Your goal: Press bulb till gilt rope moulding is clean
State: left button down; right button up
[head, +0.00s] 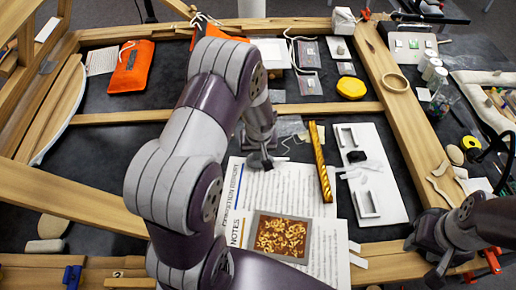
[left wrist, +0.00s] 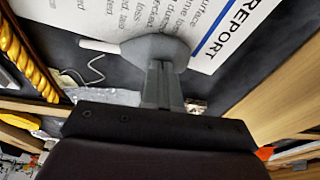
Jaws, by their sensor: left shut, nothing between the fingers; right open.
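The gilt rope moulding (head: 320,162) lies upright in the picture, right of the printed sheets; part of it also shows in the left wrist view (left wrist: 25,60). My left gripper (head: 262,158) is shut and points down near the top edge of the report sheet, left of the moulding and apart from it. In the left wrist view a grey, flared shape, seemingly the bulb (left wrist: 157,47), sits at the fingertips, with a thin white nozzle (left wrist: 98,45) pointing towards the moulding. I cannot tell how hard the fingers touch it. My right gripper (head: 440,272) is open and empty at the lower right.
A notes sheet with a gilt picture (head: 281,237) lies in front. Wooden frame bars (head: 110,117) cross the dark table. An orange pouch (head: 131,68) and yellow disc (head: 351,88) lie farther back.

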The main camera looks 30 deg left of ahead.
aim_at(259, 163)
pick_arm(q)
jog(key=r+p, duration=0.2)
jog(key=r, duration=0.1)
jog(key=r+p, duration=0.1)
jog(key=r, duration=0.1)
jog(key=shift+w+a+p, duration=0.15)
jog(key=shift+w+p, duration=0.2)
jog(key=shift+w, duration=0.05)
jog(key=b+v, duration=0.2)
jog(key=v, duration=0.7)
jog(key=shift+s, duration=0.15)
